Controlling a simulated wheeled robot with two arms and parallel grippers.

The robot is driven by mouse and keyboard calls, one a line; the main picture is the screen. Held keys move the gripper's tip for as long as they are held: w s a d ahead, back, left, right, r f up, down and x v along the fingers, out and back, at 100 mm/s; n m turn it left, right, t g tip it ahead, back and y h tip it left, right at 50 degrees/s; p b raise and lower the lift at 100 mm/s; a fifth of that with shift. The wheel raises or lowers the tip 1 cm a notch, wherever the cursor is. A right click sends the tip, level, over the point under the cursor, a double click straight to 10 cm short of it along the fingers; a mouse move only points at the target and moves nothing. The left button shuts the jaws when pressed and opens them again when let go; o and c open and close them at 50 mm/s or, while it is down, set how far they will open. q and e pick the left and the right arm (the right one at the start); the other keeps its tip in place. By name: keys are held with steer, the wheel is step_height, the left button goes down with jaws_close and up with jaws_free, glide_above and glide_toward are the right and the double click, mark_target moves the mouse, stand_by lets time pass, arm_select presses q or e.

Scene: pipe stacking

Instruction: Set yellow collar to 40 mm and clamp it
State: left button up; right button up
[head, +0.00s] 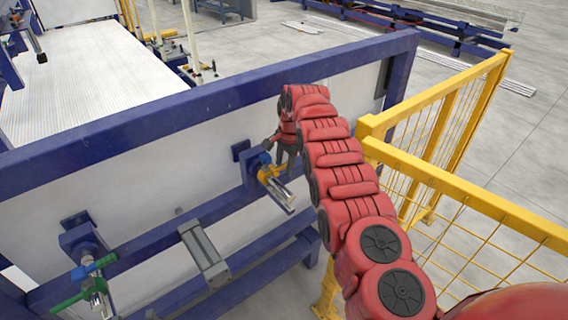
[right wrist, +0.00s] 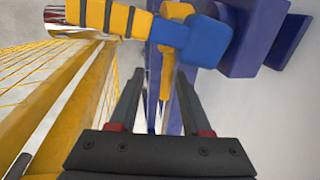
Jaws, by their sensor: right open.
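The yellow collar (head: 268,173) sits around a shiny metal rod (head: 283,195) that sticks out from the blue frame, with a blue part directly behind it. In the right wrist view the collar (right wrist: 105,17) shows black bands, with a blue block (right wrist: 205,40) at its right. A yellow lever-like piece (right wrist: 168,75) hangs below the collar and appears between my fingers in that view. My right gripper (right wrist: 160,75) is open and close to the collar; contact cannot be told. In the head view my right gripper (head: 284,155) comes down beside the collar. My left gripper is not in view.
A second rod with a green collar (head: 68,304) and blue parts stands at lower left. A blue beam (head: 210,100) runs above the collar. Yellow mesh fencing (head: 450,195) stands close on the right. A grey bracket (head: 203,250) lies between the two rods.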

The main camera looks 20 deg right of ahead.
steer(key=shift+f, duration=0.15)
steer(key=shift+w, duration=0.1)
jaws_close()
stand_by(1.4)
